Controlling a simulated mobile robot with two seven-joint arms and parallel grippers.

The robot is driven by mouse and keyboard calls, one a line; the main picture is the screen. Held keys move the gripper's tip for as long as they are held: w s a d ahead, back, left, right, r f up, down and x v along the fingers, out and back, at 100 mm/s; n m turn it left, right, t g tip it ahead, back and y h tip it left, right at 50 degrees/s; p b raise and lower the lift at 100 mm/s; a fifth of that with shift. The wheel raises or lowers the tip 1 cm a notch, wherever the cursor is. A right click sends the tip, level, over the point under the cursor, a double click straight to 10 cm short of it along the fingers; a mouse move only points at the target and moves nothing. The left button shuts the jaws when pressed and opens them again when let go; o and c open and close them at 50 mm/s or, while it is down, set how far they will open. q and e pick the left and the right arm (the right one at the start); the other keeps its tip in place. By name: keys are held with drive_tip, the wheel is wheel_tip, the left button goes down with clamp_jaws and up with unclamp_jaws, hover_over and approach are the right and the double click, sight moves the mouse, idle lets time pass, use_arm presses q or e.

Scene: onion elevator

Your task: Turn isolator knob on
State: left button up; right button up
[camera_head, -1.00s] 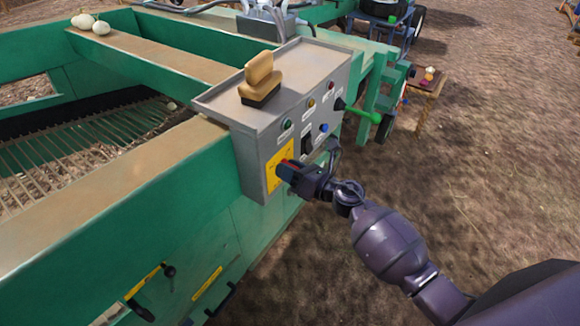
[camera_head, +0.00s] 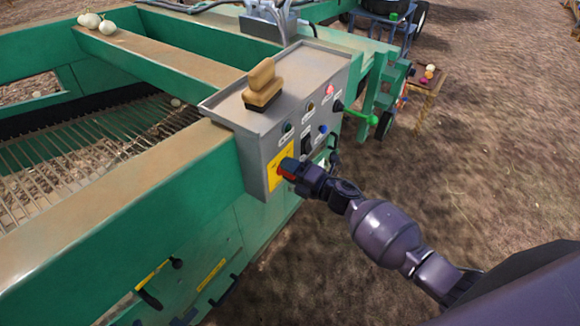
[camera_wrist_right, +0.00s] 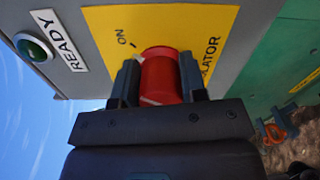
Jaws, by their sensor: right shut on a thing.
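The red isolator knob (camera_head: 288,168) sits on a yellow plate (camera_head: 272,177) on the grey control box (camera_head: 256,150). In the right wrist view the knob (camera_wrist_right: 161,76) is between the two dark fingers of my right gripper (camera_wrist_right: 160,82), which is shut on it. The yellow plate there (camera_wrist_right: 205,22) reads "ON" to the knob's upper left and part of "ISOLATOR" to its right. The knob's pointer direction is hard to tell. In the head view my right gripper (camera_head: 294,170) reaches the box from the right. My left gripper is out of view.
The box also has a red lamp (camera_head: 329,90) that looks bright, a blue button (camera_head: 323,129), a black switch (camera_head: 306,144) and a green READY lamp (camera_wrist_right: 34,47). A brush (camera_head: 262,84) rests on top. Green machine frame (camera_head: 130,215) lies left; open ground lies right.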

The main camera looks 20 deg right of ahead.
drive_tip(key=shift+m+p, duration=0.3)
drive_tip(key=shift+m, duration=0.7)
drive_tip(key=o, duration=0.9)
drive_tip(key=shift+s, duration=0.1)
drive_tip(key=v, duration=1)
drive_tip(key=shift+s+d, duration=0.25)
drive_tip(key=shift+d, duration=0.05)
